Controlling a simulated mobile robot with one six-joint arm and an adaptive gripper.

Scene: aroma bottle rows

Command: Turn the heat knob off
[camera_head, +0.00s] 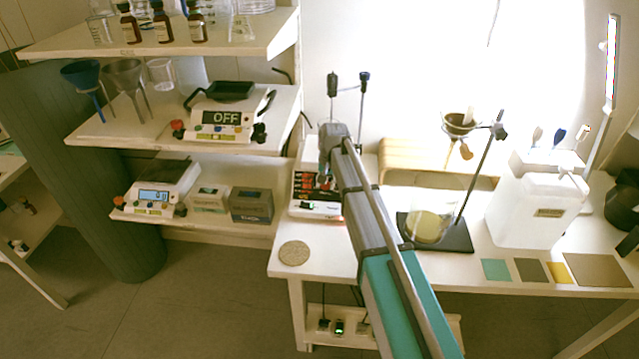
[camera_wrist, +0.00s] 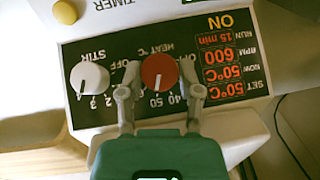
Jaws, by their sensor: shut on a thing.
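The red heat knob (camera_wrist: 160,72) sits on the black front panel (camera_wrist: 225,103) of the hotplate, seen upside down in the wrist view. Its white mark points toward the 50. My gripper (camera_wrist: 160,92) has one finger on each side of the knob and is shut on it. The red display (camera_wrist: 222,58) reads set 50°C, now 50°C, RPM 600, run 15 min, with a yellow ON. In the head view the hotplate (camera_head: 308,209) stands at the bench's left end, partly hidden by my arm, and the knob cannot be made out.
A white stir knob (camera_wrist: 89,77) sits beside the heat knob, and a yellow timer knob (camera_wrist: 65,12) lies farther off. A cork disc (camera_head: 294,253) lies in front of the hotplate. A flask (camera_head: 427,226) on a black stand base is right of my arm.

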